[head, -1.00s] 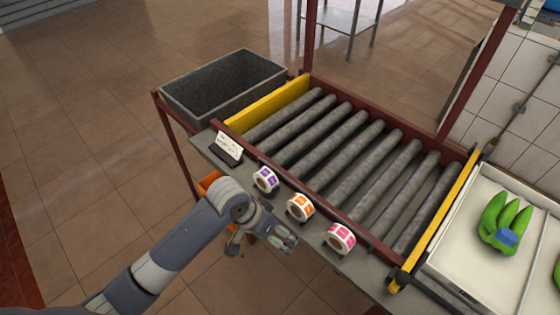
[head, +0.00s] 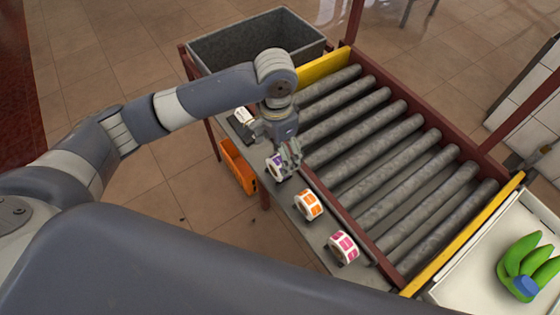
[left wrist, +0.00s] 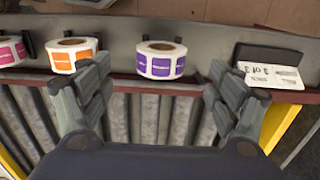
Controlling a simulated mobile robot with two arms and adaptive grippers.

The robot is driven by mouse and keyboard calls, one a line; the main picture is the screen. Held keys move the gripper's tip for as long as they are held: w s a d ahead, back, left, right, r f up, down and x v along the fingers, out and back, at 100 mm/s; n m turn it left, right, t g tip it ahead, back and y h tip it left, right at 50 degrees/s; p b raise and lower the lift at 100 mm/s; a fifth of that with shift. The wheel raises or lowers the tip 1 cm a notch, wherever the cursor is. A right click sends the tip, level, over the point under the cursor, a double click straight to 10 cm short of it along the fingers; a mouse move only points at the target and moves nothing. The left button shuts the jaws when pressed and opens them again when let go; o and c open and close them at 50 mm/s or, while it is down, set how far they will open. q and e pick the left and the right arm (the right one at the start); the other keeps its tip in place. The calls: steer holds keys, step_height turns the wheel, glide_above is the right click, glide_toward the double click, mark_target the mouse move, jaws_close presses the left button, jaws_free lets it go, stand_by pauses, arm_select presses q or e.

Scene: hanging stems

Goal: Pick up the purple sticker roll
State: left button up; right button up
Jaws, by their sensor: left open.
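The purple sticker roll (head: 276,166) is white with purple labels and stands on the narrow grey shelf beside the roller conveyor. In the left wrist view the purple roll (left wrist: 161,61) sits upright, ahead of and between my open fingers. My left gripper (head: 290,158) is at the roll in the head view and partly covers it. In the left wrist view its fingers (left wrist: 160,88) are spread with nothing held between them. My right gripper is not in view.
An orange roll (head: 308,204) and a pink roll (head: 342,247) stand farther along the shelf (head: 318,232). A label card (head: 243,116) is at its other end. Grey rollers (head: 366,150) lie alongside. A grey bin (head: 256,40), an orange box (head: 238,167) and green bananas (head: 528,262) are nearby.

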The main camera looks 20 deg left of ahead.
mark_target(278, 160)
arm_select(q)
steer(key=shift+s+f, duration=0.2)
steer(key=shift+f, duration=0.85)
steer(key=shift+w+f, duration=0.15)
steer(key=shift+f, duration=0.2)
steer(key=shift+w+f+p, duration=0.1)
steer(key=shift+f+p, duration=0.2)
steer(key=shift+f, duration=0.05)
step_height(278, 160, down, 4)
steer(key=shift+w+d+r+p, duration=0.1)
steer(key=shift+r+p, duration=0.1)
steer(key=shift+p, duration=0.4)
steer(key=shift+f, duration=0.45)
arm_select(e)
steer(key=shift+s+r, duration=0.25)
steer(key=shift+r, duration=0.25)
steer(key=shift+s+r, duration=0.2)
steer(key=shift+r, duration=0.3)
arm_select(q)
steer(key=c, duration=1.3)
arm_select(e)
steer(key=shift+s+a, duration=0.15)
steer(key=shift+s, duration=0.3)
